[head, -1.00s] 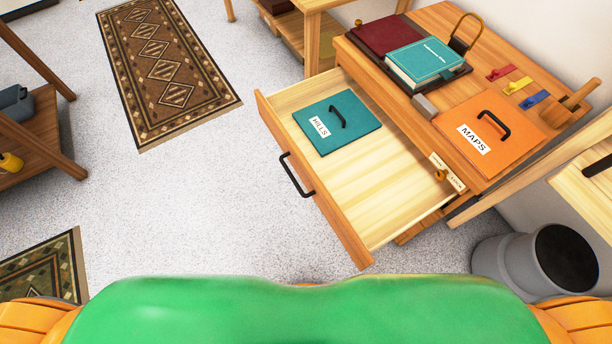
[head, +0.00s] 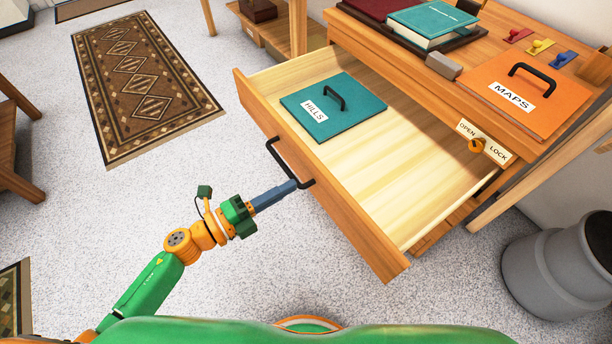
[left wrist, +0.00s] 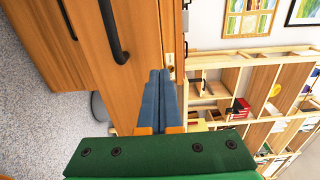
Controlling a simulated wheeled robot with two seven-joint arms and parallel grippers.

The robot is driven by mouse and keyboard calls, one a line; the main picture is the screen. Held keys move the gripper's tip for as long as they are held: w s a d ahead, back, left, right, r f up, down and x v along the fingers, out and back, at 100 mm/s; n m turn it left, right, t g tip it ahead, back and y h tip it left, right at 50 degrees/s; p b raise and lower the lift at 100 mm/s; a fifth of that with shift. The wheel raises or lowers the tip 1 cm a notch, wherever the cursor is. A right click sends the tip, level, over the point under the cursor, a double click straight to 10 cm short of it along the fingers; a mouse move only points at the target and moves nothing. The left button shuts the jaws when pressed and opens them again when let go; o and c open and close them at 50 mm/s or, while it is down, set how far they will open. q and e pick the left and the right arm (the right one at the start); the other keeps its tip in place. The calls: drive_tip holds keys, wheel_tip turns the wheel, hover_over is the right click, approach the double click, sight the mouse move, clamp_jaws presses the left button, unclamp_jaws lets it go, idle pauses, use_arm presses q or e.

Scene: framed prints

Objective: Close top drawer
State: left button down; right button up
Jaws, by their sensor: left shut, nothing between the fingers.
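The top drawer (head: 390,236) of the wooden cabinet is pulled well out. A teal folder marked HILLS (head: 332,108) with a black handle lies inside it. The drawer front carries a black bar handle (head: 279,158). My left gripper (head: 294,184) is shut and empty, with its tips at the lower end of that handle in the head view; I cannot tell whether they touch. In the left wrist view the shut blue fingers (left wrist: 158,75) point along the wooden drawer front (left wrist: 105,85), with a black handle (left wrist: 113,32) to their left. My right gripper is not in view.
On the cabinet top lie an orange MAPS folder (head: 520,95), a teal book (head: 432,20) and small coloured pieces. An OPEN/LOCK plate with a knob (head: 476,145) is on the cabinet front. A grey bin (head: 556,262) stands at right.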

sight(318, 171)
use_arm(q)
drive_tip(key=shift+x, duration=2.7)
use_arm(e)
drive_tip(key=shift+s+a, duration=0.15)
